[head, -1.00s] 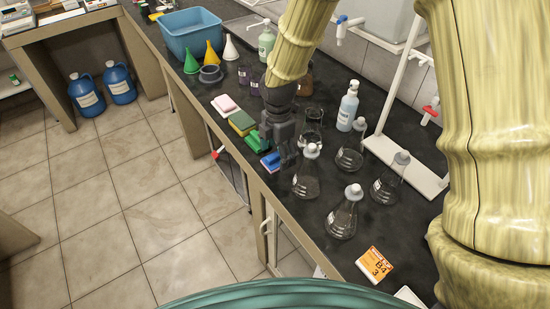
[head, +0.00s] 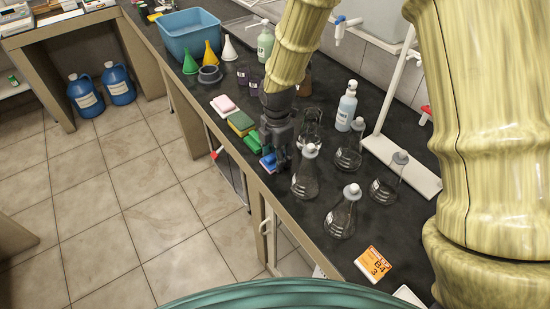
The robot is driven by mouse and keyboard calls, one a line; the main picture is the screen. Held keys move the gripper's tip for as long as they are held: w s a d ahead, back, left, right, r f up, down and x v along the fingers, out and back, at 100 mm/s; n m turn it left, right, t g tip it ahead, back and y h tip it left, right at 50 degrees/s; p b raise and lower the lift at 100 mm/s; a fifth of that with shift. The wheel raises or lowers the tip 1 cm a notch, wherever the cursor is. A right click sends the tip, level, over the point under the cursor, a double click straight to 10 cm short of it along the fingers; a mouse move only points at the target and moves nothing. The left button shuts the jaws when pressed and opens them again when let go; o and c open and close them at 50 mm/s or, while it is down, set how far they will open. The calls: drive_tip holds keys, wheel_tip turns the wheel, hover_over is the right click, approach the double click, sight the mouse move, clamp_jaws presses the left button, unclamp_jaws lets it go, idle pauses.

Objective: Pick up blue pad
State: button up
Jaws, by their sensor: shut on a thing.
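The blue pad (head: 268,162) lies near the front edge of the dark bench, at the near end of a row of pads. My gripper (head: 276,163) points down over it and is shut on it; the fingers cover its right part. The green pad (head: 253,143) lies just behind the blue one. I cannot tell whether the blue pad is clear of the bench top.
A yellow-green sponge (head: 241,123) and a pink pad (head: 223,105) continue the row. Several stoppered flasks (head: 306,178) stand close to the right of my gripper. A beaker (head: 311,121) stands behind it. An orange card (head: 373,264) lies nearer me.

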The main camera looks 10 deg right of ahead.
drive_tip(key=shift+r, duration=0.1)
drive_tip(key=shift+r, duration=0.5)
wheel_tip(320, 180, up, 2)
drive_tip(key=shift+r+b, duration=0.1)
drive_tip(key=shift+b, duration=0.35)
drive_tip(key=s+a+b, duration=0.1)
drive_tip(key=s+a, duration=0.3)
drive_tip(key=s, duration=0.3)
drive_tip(key=s+a+r+b, duration=0.1)
drive_tip(key=s+a, duration=0.2)
drive_tip(key=s, duration=0.4)
drive_tip(key=shift+a+r, duration=0.3)
drive_tip(key=shift+a, duration=0.1)
drive_tip(key=shift+o, duration=0.3)
drive_tip(key=shift+a, duration=0.1)
drive_tip(key=shift+c, duration=0.3)
